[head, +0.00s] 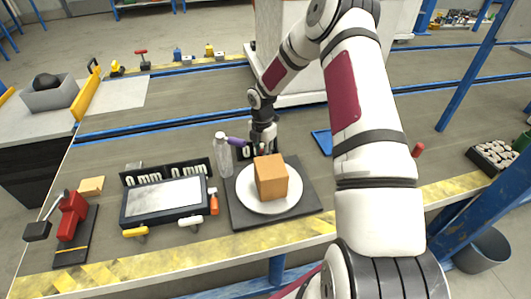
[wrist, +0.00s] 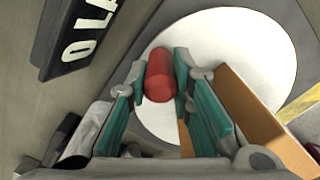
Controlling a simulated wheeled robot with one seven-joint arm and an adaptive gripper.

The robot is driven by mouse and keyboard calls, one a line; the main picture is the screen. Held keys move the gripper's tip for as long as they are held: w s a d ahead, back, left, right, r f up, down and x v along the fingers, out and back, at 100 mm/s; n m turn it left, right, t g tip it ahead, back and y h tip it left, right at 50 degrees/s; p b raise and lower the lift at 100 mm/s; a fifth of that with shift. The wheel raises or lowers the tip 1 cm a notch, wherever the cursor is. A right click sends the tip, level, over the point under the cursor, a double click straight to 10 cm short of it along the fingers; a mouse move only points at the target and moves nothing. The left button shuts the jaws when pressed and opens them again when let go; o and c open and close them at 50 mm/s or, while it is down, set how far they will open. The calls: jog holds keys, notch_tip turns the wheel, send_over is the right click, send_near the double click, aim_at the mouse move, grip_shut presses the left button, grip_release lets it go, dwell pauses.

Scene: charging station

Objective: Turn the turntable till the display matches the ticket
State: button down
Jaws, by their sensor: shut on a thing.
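The turntable is a white round disc (head: 245,188) on a dark square base (head: 305,199). An orange-brown box (head: 271,179) stands on it and also shows at the right of the wrist view (wrist: 255,115). My gripper (head: 262,148) is at the disc's far side. In the wrist view its teal fingers (wrist: 160,75) are shut on a red cylindrical knob (wrist: 160,76) over the disc. A dark panel with large white characters (wrist: 82,28) is at the upper left there, partly cut off. I cannot make out a ticket or read the panel fully.
A clear bottle (head: 221,155) stands close left of the turntable. Left of it are a dark framed tray (head: 165,201), black panels reading "0 mm" (head: 190,172), screwdrivers and a red press tool (head: 72,215). A small red post (head: 417,150) stands right of my arm.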

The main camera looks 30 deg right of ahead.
jog(key=shift+a+n, duration=0.3)
jog(key=shift+n, duration=0.1)
dwell(0.3)
jog(key=c, duration=1.4)
grip_release()
notch_tip(320, 180, up, 12)
jog(key=shift+c, duration=0.3)
